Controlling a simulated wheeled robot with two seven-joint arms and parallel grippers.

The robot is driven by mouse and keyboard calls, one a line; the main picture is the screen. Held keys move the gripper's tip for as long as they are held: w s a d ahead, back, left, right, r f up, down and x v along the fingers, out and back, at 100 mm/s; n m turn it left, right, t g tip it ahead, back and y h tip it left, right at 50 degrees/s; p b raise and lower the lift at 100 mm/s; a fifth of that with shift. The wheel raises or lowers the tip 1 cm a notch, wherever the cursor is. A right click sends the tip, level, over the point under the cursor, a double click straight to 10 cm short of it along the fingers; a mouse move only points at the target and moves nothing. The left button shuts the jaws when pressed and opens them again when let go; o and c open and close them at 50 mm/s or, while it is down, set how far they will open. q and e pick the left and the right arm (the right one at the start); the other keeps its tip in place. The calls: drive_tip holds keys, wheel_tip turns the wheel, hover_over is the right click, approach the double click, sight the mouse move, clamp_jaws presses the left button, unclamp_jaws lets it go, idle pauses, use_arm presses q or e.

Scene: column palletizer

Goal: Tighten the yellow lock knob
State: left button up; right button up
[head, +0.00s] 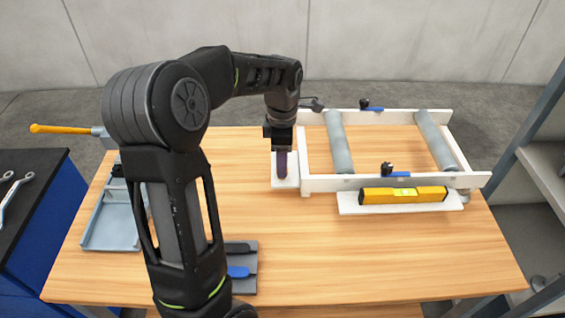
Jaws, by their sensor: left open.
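I cannot make out a yellow lock knob in the head view. My left gripper (280,146) points down over a small white plate (287,183) at the left end of the white roller frame (320,183). It is open. A dark purple, elongated thing (282,166) shows directly below the fingers at the plate; I cannot tell whether they touch. My gripper and wrist hide part of the plate and the frame's left end. Two knobs with blue levers sit on the frame, one on the far rail (371,106) and one on the near rail (393,170). My right gripper is not in view.
The frame holds two grey rollers (339,142). A yellow spirit level (403,194) lies on a white ledge in front. A grey tray (112,228) and a yellow-handled tool (62,129) are at the left. A blue-handled tool (238,271) lies front centre. The table's front right is clear.

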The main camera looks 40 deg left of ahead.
use_arm(q)
drive_tip(key=shift+f, duration=1.15)
clamp_jaws()
